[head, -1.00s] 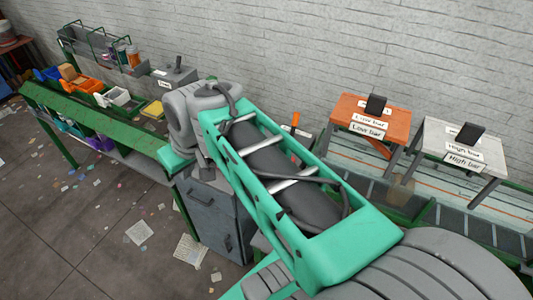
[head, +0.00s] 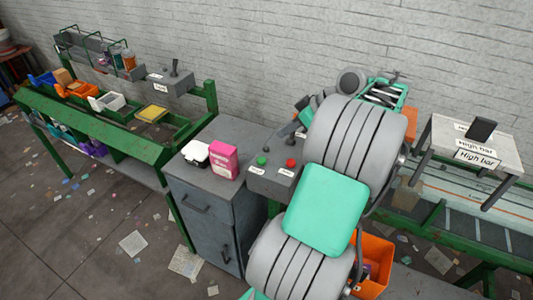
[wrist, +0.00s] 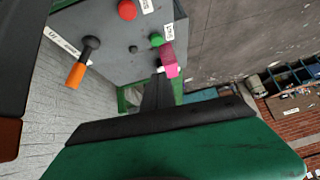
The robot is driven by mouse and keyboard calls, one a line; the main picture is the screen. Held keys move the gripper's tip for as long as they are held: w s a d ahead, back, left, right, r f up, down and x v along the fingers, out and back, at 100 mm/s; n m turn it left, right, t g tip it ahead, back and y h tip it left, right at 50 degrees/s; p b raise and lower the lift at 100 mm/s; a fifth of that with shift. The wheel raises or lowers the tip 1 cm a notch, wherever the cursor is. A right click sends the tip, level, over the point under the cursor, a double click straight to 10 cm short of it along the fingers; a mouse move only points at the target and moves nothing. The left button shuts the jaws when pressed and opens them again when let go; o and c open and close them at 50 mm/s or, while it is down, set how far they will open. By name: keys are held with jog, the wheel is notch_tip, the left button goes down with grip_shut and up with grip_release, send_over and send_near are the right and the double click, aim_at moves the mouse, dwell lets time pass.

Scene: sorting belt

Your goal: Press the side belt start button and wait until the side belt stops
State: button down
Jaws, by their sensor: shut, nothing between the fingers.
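A grey control box (head: 258,181) carries a green button (head: 262,161) and a red button (head: 291,163) in the head view. In the wrist view the box (wrist: 110,45) shows the green button (wrist: 156,40) by a label that seems to read START, the red button (wrist: 127,10), and an orange-handled lever (wrist: 77,73). My gripper (wrist: 159,74) is shut and empty, its dark fingertips just below the green button in that picture. I see no contact. In the head view my arm hides the fingers. I cannot tell which belt is the side belt or whether it runs.
A grey cabinet (head: 206,210) beside the box bears a pink carton (head: 223,159) and a white container (head: 195,153). A green bench (head: 95,126) with bins stands left. A High bar stand (head: 462,138) and an orange bin (head: 376,256) are at right.

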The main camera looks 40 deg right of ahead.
send_over(266, 161)
notch_tip(266, 161, down, 6)
jog(key=shift+s+d+f, duration=0.1)
jog(key=shift+s+f, duration=0.05)
jog(key=f, duration=0.4)
jog(key=shift+w, duration=0.2)
jog(key=shift+f+p, duration=0.3)
jog(key=shift+f, duration=0.15)
